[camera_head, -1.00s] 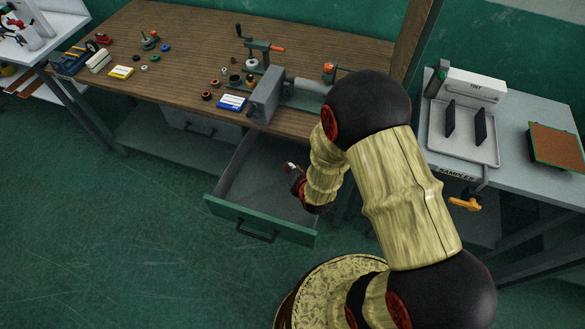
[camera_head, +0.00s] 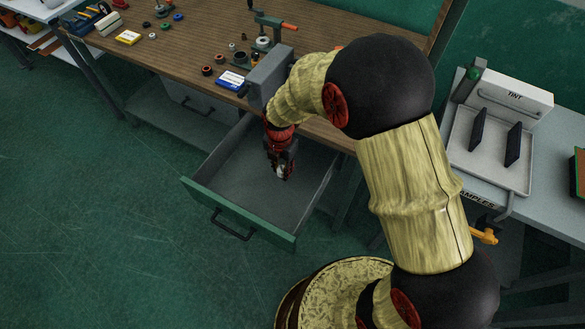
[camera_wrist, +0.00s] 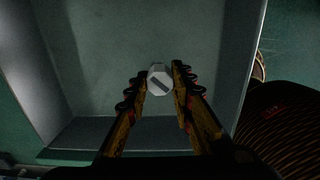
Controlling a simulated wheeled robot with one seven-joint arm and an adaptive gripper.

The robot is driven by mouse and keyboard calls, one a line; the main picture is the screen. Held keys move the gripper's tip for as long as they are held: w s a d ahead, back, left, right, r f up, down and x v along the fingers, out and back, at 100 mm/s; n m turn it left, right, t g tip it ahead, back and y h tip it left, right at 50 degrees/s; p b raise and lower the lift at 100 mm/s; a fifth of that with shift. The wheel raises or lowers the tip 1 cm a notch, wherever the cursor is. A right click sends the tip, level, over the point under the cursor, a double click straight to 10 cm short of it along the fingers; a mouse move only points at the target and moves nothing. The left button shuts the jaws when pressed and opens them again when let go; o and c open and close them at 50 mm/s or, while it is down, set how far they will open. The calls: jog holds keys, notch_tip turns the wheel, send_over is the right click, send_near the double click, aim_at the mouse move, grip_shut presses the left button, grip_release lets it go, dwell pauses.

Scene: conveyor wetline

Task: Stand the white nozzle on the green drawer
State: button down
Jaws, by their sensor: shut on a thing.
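The white nozzle (camera_wrist: 160,79) is held between the fingertips of my gripper (camera_wrist: 159,84) in the wrist view. Its hexagonal-looking end with a dark slot faces the camera. In the head view my gripper (camera_head: 282,172) points down over the open green drawer, and the nozzle shows as a small pale spot (camera_head: 281,174) at its tips. The green drawer (camera_head: 238,211) is pulled out under the bench, with a green front, a dark handle and a bare grey inside. I cannot tell the gap between the nozzle and the drawer floor.
The wooden bench (camera_head: 205,40) holds a grey vise (camera_head: 268,78), a blue-and-white box (camera_head: 231,80) and several small rings and parts. A closed drawer (camera_head: 195,100) sits left of the open one. A side table with a white tray (camera_head: 487,160) stands at right.

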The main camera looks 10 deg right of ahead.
jog(key=shift+s+r, duration=0.25)
jog(key=shift+r, duration=0.05)
jog(key=shift+r, duration=0.1)
jog(key=shift+f+b, duration=2.1)
jog(key=shift+f, duration=2.65)
jog(key=shift+f, duration=0.3)
jog(key=c, duration=1.8)
grip_release()
jog(key=shift+c, duration=0.2)
jog(key=shift+r, duration=0.15)
jog(key=shift+r+p, duration=1.2)
jog(key=shift+r, duration=0.2)
